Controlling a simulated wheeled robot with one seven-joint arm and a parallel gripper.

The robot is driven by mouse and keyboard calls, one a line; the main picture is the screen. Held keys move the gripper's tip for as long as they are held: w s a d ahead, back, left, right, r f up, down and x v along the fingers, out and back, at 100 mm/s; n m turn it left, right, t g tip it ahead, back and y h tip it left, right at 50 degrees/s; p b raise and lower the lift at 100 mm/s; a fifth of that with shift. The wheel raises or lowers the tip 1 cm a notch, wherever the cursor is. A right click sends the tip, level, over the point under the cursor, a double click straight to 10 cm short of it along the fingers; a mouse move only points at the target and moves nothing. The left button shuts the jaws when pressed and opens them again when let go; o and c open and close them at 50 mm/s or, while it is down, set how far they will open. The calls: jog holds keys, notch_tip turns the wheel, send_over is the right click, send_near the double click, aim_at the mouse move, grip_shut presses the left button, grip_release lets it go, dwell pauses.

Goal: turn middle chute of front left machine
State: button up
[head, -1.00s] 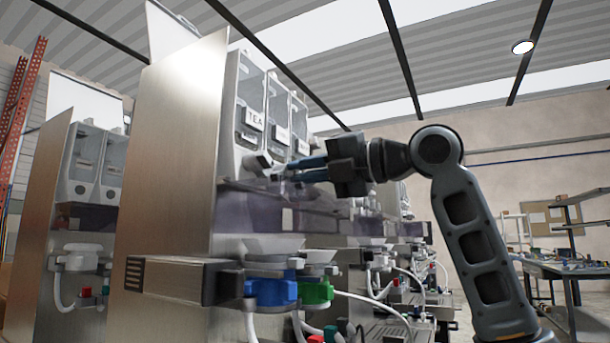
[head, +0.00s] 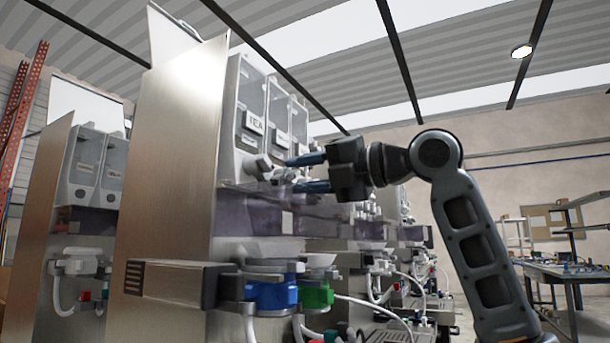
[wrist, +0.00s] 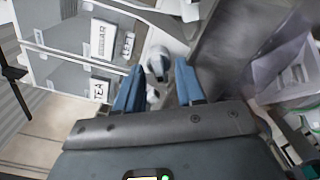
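The front left machine (head: 178,150) is a tall steel cabinet with a row of clear canisters; the nearest carries a TEA label (head: 254,122). Small light-grey chutes stick out below the canisters, one under the TEA canister (head: 257,164). My gripper (head: 296,174) is at the chutes, its blue fingers apart. In the wrist view my gripper (wrist: 158,69) is open, with a grey-white chute (wrist: 156,60) between or just beyond the fingertips. It appears to be the middle one, but contact cannot be told. The fingers partly hide the chutes in the head view.
A translucent purplish shelf (head: 262,212) runs just below the chutes, close under my lower finger. Blue (head: 272,294) and green (head: 317,295) valve parts sit lower down. Another machine (head: 85,215) stands at the left. A table (head: 570,270) is far right.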

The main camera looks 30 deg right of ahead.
jog(key=v, duration=0.7)
jog(key=shift+s+d, duration=0.2)
jog(key=shift+s, duration=0.15)
dwell(0.4)
